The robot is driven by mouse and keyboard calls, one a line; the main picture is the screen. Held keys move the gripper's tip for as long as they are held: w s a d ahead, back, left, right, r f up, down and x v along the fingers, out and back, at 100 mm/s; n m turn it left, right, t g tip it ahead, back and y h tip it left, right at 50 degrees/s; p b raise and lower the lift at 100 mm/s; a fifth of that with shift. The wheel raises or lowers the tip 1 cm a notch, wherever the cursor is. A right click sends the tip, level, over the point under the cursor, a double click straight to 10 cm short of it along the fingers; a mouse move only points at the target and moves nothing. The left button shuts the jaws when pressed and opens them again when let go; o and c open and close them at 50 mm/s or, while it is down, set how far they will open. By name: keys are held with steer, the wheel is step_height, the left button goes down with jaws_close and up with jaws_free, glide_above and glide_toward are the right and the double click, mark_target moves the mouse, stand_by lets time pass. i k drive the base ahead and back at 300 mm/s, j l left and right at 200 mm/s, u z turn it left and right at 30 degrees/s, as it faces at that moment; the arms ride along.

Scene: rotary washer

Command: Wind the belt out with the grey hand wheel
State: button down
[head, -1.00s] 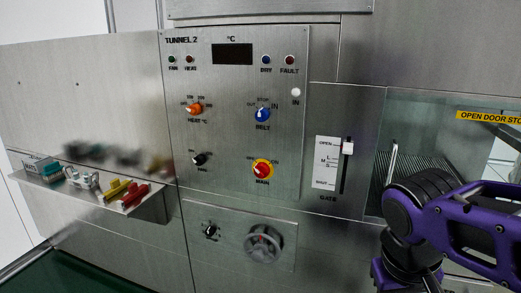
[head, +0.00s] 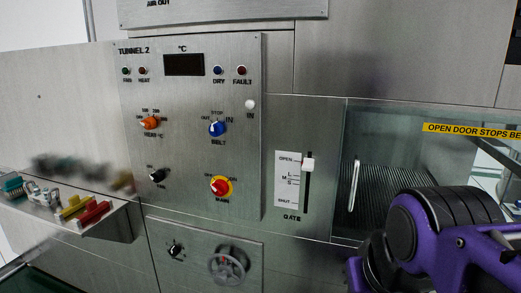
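The grey hand wheel (head: 227,265) is a round spoked wheel on the lower steel panel in the head view, near the bottom edge. A small black knob (head: 174,250) sits to its left on the same panel. The blue belt knob (head: 217,129) is on the upper panel, with OUT, STOP and IN marked around it. The belt itself cannot be made out for certain; a ribbed surface (head: 400,165) shows behind the glass at the right. My purple and black arm fills the lower right, well right of the wheel. My gripper is out of view.
The TUNNEL 2 panel holds an orange heat knob (head: 150,123), a red main switch (head: 220,186) and dark lamps. The gate slider (head: 308,163) stands near OPEN. A shelf (head: 110,222) with coloured items juts out at the left. A glass door with a handle (head: 354,185) is at right.

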mark_target(226, 270)
steer(key=l+u, duration=0.4)
steer(key=l, duration=1.3)
